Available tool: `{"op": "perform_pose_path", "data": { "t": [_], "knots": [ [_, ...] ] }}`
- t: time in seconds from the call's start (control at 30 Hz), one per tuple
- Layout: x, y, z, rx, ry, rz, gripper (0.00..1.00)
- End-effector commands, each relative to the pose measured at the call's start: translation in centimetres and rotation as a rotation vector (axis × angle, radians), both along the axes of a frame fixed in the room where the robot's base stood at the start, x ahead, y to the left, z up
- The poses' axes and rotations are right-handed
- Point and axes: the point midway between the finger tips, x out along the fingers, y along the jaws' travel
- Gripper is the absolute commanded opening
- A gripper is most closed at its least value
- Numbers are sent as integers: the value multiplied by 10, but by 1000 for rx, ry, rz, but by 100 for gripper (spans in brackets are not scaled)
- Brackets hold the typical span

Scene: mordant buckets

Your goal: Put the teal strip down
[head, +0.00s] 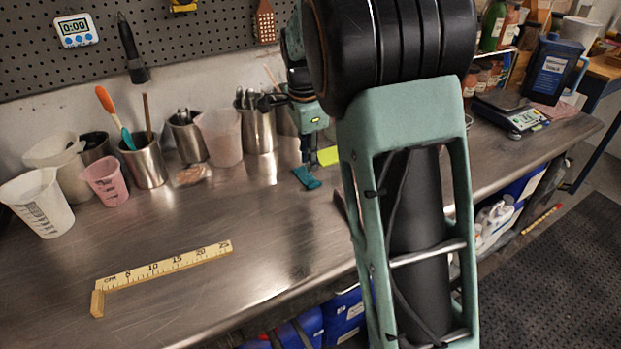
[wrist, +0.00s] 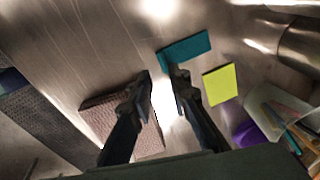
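The teal strip (head: 306,178) appears to lie on the metal bench, just below my gripper (head: 308,152) in the head view. In the wrist view the teal strip (wrist: 188,47) is beyond the fingertips, and the right fingertip overlaps its lower left end. I cannot tell whether they touch. My gripper (wrist: 161,80) has its two fingers apart, with bare bench showing between them and nothing held there.
A yellow-green piece (wrist: 220,84) lies right of the strip. A brown textured block (wrist: 118,115) lies under the left finger. Metal cups (head: 257,130) and a clear beaker (head: 220,138) stand behind. A wooden ruler (head: 165,268) lies front left; bench between is clear.

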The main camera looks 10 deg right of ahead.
Motion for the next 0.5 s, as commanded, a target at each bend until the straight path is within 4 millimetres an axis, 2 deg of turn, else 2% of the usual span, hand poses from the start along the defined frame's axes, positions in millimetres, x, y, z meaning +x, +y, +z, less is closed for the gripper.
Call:
{"op": "perform_pose_path", "data": {
  "t": [0.03,0.1,0.37,0.5],
  "knots": [
    [1,-1,-11,0,4,-1,17],
    [2,-2,-21,2,3,-2,17],
    [7,-5,-42,3,2,-3,17],
    [12,-10,-63,3,3,-3,17]
  ]
}}
